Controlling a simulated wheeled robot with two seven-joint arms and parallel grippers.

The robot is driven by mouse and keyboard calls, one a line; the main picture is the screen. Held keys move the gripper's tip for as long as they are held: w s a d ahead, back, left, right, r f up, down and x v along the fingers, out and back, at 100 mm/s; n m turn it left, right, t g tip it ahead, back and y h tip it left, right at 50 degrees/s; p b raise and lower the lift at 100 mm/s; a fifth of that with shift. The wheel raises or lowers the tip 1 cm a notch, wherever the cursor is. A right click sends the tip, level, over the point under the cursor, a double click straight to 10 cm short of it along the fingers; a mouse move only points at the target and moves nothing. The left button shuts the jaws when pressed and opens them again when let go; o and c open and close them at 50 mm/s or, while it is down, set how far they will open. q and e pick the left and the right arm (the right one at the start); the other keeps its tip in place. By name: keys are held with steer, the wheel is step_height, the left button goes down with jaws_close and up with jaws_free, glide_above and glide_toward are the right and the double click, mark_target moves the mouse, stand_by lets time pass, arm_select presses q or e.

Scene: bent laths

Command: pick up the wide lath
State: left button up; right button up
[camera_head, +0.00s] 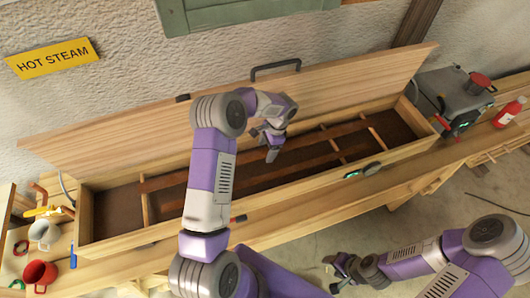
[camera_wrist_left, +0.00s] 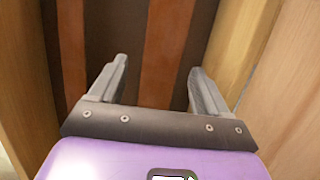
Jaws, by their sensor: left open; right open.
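The wide lath (camera_wrist_left: 168,50) is a flat reddish-brown strip on the dark floor of a long wooden box (camera_head: 130,240). In the left wrist view it runs up between the fingertips of my left gripper (camera_wrist_left: 158,70), which is open and empty above it. A narrower brown lath (camera_wrist_left: 72,50) lies to its left. In the head view my left gripper (camera_head: 271,150) is over the middle of the box, and my arm hides part of the laths. My right gripper (camera_head: 336,270) is open and empty, low in front of the bench.
The raised lid (camera_head: 130,140) stands behind the box, and thin crosspieces (camera_head: 330,148) span its inside. Mugs (camera_head: 38,274) are at the left end. A grey machine (camera_head: 448,95) and a red bottle (camera_head: 507,113) are at the right.

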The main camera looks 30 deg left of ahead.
arm_select(q)
steer(key=c, duration=1.2)
steer(key=shift+r, duration=0.1)
